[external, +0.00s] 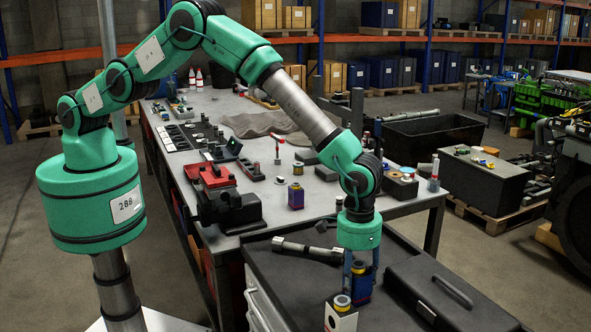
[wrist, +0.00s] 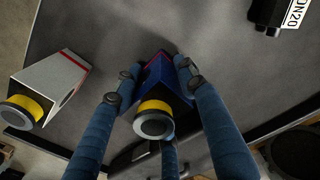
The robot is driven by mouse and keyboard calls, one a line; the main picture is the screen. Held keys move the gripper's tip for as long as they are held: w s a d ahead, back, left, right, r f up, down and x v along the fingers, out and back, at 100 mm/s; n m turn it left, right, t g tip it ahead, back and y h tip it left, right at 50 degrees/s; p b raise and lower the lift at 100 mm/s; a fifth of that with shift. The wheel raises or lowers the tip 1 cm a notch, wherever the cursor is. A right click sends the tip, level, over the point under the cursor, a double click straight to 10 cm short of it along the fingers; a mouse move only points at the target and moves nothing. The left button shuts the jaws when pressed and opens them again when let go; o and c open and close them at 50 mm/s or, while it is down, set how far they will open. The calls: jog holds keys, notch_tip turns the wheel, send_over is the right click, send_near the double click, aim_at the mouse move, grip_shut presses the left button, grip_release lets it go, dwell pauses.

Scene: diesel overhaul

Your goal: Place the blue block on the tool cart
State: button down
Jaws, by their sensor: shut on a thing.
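The blue block (wrist: 158,78) has a red stripe and a yellow-ringed grey cap. My gripper (wrist: 157,76) is shut around it, with fingers on both sides and another finger near its cap. In the external view the blue block (external: 361,285) is upright between the fingers of my gripper (external: 360,272), over the dark top of the tool cart (external: 300,275). Whether its base touches the cart top is hard to tell. A second blue block (external: 296,196) with a similar cap stands on the workbench.
A white block (external: 341,316) with a yellow-ringed cap stands close by on the cart; it also shows in the wrist view (wrist: 50,82). A metal tool (external: 308,249) lies behind and a black toolbox (external: 445,295) sits at right. The cart's left front is clear.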

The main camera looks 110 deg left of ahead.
jog(key=c, duration=1)
grip_release()
jog(key=shift+f, duration=0.1)
jog(key=shift+c, duration=0.2)
jog(key=shift+s+a+r+b, duration=0.1)
jog(key=shift+r+b, duration=0.4)
jog(key=shift+r, duration=2.55)
jog(key=shift+s+r+b, duration=0.1)
jog(key=shift+r+b, duration=0.4)
jog(key=shift+r, duration=2.55)
jog(key=shift+r, duration=0.1)
